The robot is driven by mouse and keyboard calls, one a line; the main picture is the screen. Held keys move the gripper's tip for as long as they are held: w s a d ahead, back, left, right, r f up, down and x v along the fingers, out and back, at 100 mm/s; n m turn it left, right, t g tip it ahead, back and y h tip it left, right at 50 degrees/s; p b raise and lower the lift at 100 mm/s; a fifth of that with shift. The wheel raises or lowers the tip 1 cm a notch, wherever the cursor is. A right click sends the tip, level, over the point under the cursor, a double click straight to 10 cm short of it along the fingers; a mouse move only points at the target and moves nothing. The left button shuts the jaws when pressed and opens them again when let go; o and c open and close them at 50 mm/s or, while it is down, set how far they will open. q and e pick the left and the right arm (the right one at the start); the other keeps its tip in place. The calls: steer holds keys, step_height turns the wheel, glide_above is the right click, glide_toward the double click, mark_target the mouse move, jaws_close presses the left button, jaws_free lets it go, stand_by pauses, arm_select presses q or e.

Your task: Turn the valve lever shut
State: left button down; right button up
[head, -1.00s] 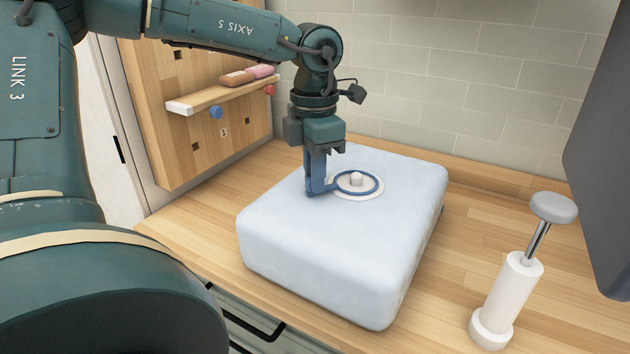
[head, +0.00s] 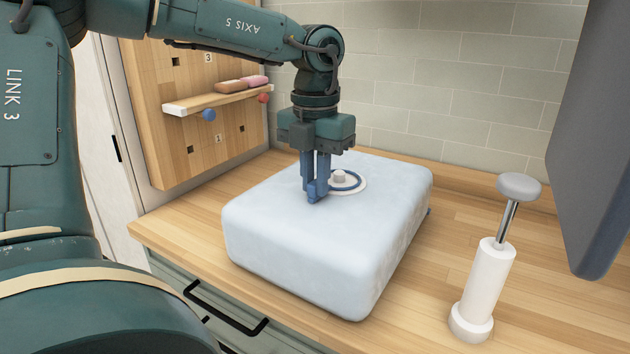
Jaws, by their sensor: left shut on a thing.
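A pale blue, puffy block (head: 300,250) lies on the wooden counter. A round white valve (head: 358,187) with a blue ring and a pale centre knob (head: 339,177) sits on its top. My left gripper (head: 315,190) points straight down at the near left side of the ring. Its blue fingers are shut on the valve lever (head: 323,193), which they mostly hide. My right gripper is not in view.
A white hand pump (head: 487,285) with a grey knob stands on the counter at the right. A wooden pegboard with a small shelf (head: 215,98) stands at the back left. A dark grey panel (head: 595,160) hangs at the right edge. The counter (head: 425,285) between block and pump is clear.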

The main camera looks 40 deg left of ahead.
arm_select(q)
steer(key=shift+d, duration=0.1)
stand_by(0.3)
steer(key=c, duration=1.4)
jaws_free()
step_height(320, 180, up, 13)
steer(key=p, duration=0.1)
